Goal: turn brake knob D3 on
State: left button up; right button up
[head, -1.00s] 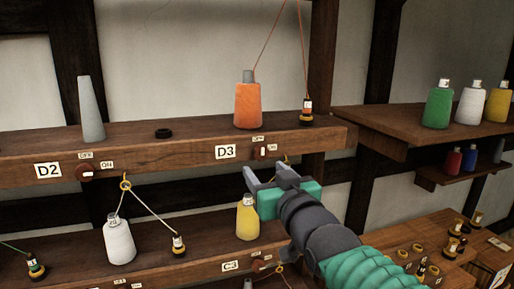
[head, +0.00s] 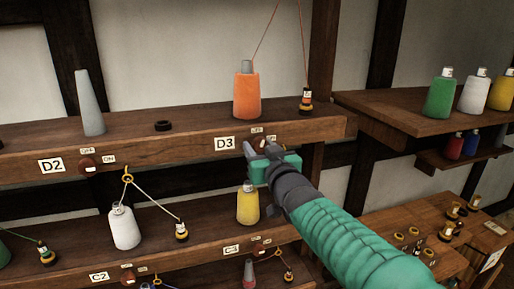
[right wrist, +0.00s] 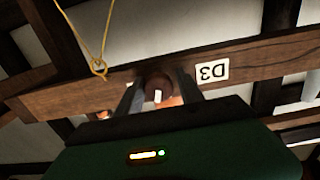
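The dark red brake knob D3 (head: 257,141) is on the front edge of the upper shelf, right of the white D3 label (head: 224,142). My right gripper (head: 261,149) is at it and hides its lower part in the head view. In the right wrist view, which is upside down, the round knob (right wrist: 158,84) with a white mark lies between the two spread fingers of my right gripper (right wrist: 158,93). A gap seems to show on each side; I cannot tell whether a finger touches it. My left gripper is not in view.
An orange spool (head: 247,96) with a thread going up and a small bobbin (head: 305,101) stand on the shelf above the knob. A yellow spool (head: 247,204) stands below my right gripper. Knob D2 (head: 87,164) is at left. A side shelf (head: 375,113) is at right.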

jog(key=shift+d, duration=0.5)
jog(key=c, duration=0.5)
grip_shut()
jog(key=shift+s+a+r, duration=0.15)
jog(key=shift+a, duration=0.35)
jog(key=shift+d, duration=0.3)
jog(key=shift+a+m+b, duration=0.1)
jog(key=shift+m+b, duration=0.35)
jog(key=shift+m, duration=0.55)
jog(key=m+b, duration=0.1)
jog(key=m, duration=0.2)
jog(key=shift+b, duration=0.35)
jog(key=m+b, duration=0.3)
jog(key=m, duration=0.2)
jog(key=shift+m, duration=0.4)
jog(key=m+b, duration=0.1)
jog(key=m, duration=0.2)
jog(key=shift+r+m, duration=0.15)
jog(key=shift+m, duration=0.15)
jog(key=shift+m+b, duration=0.4)
jog(key=shift+m, duration=1.3)
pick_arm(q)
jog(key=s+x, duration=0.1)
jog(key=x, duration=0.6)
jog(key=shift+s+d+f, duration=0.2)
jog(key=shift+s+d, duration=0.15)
pick_arm(e)
jog(key=shift+f, duration=0.3)
